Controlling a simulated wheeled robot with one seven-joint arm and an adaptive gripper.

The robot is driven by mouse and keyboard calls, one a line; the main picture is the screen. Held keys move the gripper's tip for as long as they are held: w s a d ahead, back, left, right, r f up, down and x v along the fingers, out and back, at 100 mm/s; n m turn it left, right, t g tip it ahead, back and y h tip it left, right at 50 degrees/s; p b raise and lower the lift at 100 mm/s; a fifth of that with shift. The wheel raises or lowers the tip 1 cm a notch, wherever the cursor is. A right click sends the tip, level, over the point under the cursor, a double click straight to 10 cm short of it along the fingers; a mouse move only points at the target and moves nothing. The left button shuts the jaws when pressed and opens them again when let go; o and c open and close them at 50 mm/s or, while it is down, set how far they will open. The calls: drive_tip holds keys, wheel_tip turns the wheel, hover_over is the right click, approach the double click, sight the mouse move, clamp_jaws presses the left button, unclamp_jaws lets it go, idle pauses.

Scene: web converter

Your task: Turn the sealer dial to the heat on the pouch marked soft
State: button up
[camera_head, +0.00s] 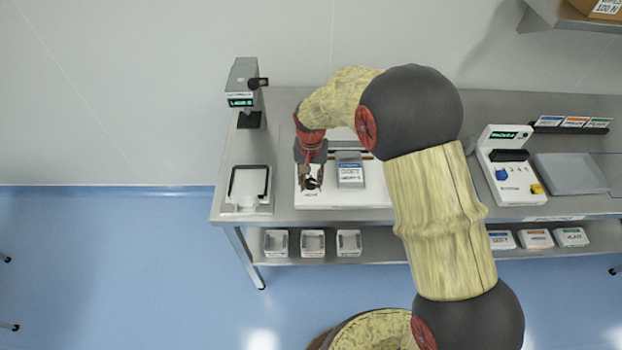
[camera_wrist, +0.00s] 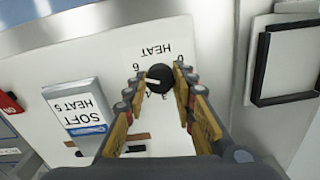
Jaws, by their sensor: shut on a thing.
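The sealer (camera_head: 340,198) is a white unit on the bench. Its black dial (camera_wrist: 159,78) sits beside the printed word HEAT, upside down in the wrist view. The dial's white pointer line points left in that view; the small numerals around it are partly hidden by the fingers. My gripper (camera_wrist: 159,80) is shut on the dial, one finger on each side; in the head view my gripper (camera_head: 311,184) is over the sealer's left front. A grey pouch (camera_wrist: 80,108) with a white label lies on the sealer; it reads SOFT, HEAT and a digit that looks like 5.
A black-framed tray (camera_head: 249,186) stands left of the sealer, with a grey tester (camera_head: 243,90) behind it. A white device (camera_head: 510,170) with blue and yellow controls stands right. Small bins (camera_head: 312,243) sit on the lower shelf.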

sight(311, 181)
drive_tip(key=n+p, duration=0.1)
drive_tip(key=n, duration=0.5)
idle(0.3)
drive_tip(key=shift+n, duration=0.3)
drive_tip(key=o, duration=1.1)
drive_tip(key=shift+c, duration=0.2)
drive_tip(key=shift+o, duration=0.5)
wheel_tip(311, 181, up, 12)
